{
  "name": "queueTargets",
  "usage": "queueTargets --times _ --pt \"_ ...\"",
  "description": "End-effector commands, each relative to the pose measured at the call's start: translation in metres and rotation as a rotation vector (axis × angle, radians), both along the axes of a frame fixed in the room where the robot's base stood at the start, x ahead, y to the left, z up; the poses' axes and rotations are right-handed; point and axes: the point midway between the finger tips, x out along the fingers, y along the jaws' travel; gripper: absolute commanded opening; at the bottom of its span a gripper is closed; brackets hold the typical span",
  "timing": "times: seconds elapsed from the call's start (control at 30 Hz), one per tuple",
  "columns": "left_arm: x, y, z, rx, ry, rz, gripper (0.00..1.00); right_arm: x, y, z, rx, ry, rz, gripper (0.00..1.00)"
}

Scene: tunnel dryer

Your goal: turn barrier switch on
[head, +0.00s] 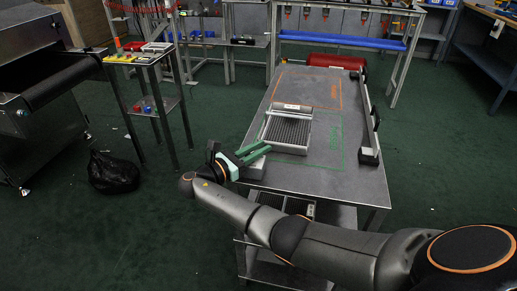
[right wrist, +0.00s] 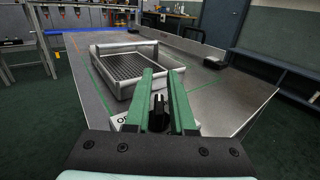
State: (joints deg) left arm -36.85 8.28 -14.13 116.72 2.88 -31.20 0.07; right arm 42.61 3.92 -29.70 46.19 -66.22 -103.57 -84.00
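The barrier switch is a small pale box (head: 256,170) at the near left corner of the grey table. In the right wrist view its black knob (right wrist: 158,101) shows between my green fingers, and part of a white label (right wrist: 118,121) shows to the left. My right gripper (head: 263,150) reaches over the box from the left. In the right wrist view its fingers (right wrist: 161,74) stand apart with the knob in the gap. Contact with the knob cannot be made out. The knob's setting is hard to read. My left gripper is not in view.
A metal tray with a dark grid (head: 287,133) lies on the table (head: 309,178) just beyond the switch. A raised rail (head: 369,120) runs along the table's right side. A red cylinder (head: 336,61) lies at the far end. A black bag (head: 113,172) sits on the floor left.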

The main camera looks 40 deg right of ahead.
Motion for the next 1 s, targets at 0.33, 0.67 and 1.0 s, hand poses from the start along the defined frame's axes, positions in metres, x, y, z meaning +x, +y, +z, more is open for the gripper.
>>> queueTargets --times 0.33,0.67,1.0 --pt "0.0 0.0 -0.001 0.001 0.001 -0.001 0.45 0.0 0.0 0.0 0.001 0.0 0.002 0.41" --pt "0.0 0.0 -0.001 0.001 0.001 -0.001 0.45 -0.002 0.037 0.0 0.004 0.0 0.005 0.41" --pt "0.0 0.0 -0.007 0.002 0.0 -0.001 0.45 -0.008 0.106 -0.001 0.001 0.0 0.004 0.41"
